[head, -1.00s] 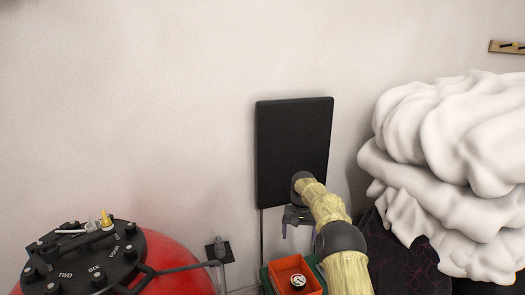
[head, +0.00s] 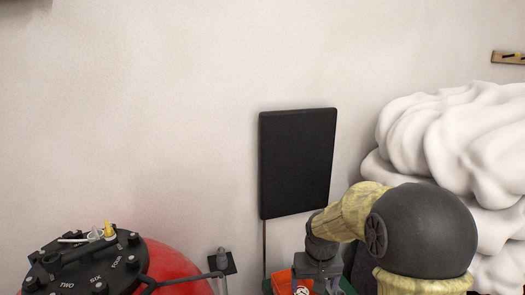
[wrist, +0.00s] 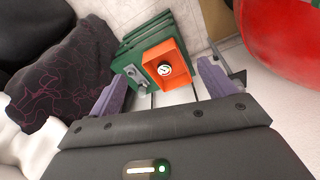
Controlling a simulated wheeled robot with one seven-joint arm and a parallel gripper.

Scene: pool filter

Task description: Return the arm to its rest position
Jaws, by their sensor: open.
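My arm is bent at the lower right of the head view, with a large dark joint and pale yellow sleeves. My gripper (head: 318,284) points down at the bottom edge of that view, its fingertips partly cut off. In the wrist view my gripper (wrist: 162,78) shows two purple fingers spread apart, with nothing held between them. Beyond the fingers is an orange tray (wrist: 150,54) holding a small round gauge (wrist: 165,68). The gripper appears above and apart from the tray.
A green crate (wrist: 130,45) lies under the tray. A red tank (head: 170,265) with a black lettered lid (head: 85,259) stands at left. A black panel (head: 297,160) is by the wall. A white draped heap (head: 450,135) crowds the right.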

